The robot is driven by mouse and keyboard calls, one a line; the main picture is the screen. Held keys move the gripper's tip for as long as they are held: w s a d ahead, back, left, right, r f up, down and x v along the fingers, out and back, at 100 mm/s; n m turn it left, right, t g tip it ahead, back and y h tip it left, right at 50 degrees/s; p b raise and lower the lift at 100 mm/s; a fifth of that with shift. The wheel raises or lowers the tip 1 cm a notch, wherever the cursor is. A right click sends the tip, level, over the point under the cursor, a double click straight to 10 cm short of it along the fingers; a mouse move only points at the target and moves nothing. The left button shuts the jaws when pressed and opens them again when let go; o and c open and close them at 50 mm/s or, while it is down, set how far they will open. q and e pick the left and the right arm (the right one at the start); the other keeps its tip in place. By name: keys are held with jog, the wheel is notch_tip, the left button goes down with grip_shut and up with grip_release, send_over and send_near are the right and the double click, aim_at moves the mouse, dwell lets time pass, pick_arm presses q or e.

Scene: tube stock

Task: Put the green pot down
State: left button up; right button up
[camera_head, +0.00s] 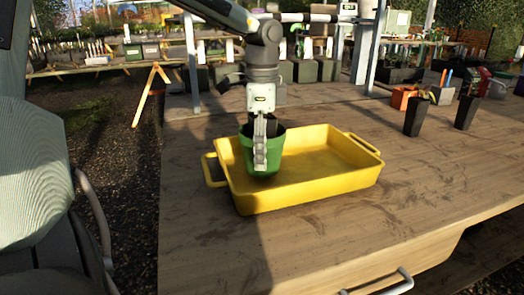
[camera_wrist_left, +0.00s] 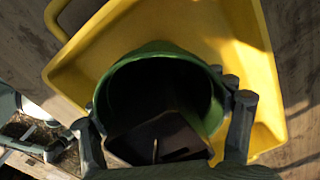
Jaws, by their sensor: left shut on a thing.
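The green pot (camera_head: 247,148) is upright over the left end of the yellow tray (camera_head: 310,187) in the head view. My left gripper (camera_head: 260,157) comes down from above and is shut on the pot, with a finger in front of its wall. I cannot tell whether the pot's base touches the tray floor. In the left wrist view the pot's open rim (camera_wrist_left: 150,52) faces the camera, between the dark fingers of the gripper, with the yellow tray (camera_wrist_left: 262,70) around it. A dark shape covers part of the pot's mouth. My right gripper is not in view.
The tray stands on a wooden bench (camera_head: 210,245) with a drawer handle (camera_head: 385,285) at the front. Two black pots (camera_head: 415,117) (camera_head: 465,112) and an orange pot (camera_head: 402,97) stand at the back right. The tray's right part and the bench front are clear.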

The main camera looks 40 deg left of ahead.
pick_arm(q)
jog(key=o, duration=1.2)
jog(key=shift+c, duration=0.2)
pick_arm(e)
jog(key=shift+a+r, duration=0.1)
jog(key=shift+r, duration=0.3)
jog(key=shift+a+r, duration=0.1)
pick_arm(q)
jog(key=shift+r+p, duration=0.85)
jog(key=shift+p, duration=0.25)
notch_tip(320, 180, up, 11)
jog(key=shift+r+b, duration=0.2)
jog(key=shift+b, duration=0.2)
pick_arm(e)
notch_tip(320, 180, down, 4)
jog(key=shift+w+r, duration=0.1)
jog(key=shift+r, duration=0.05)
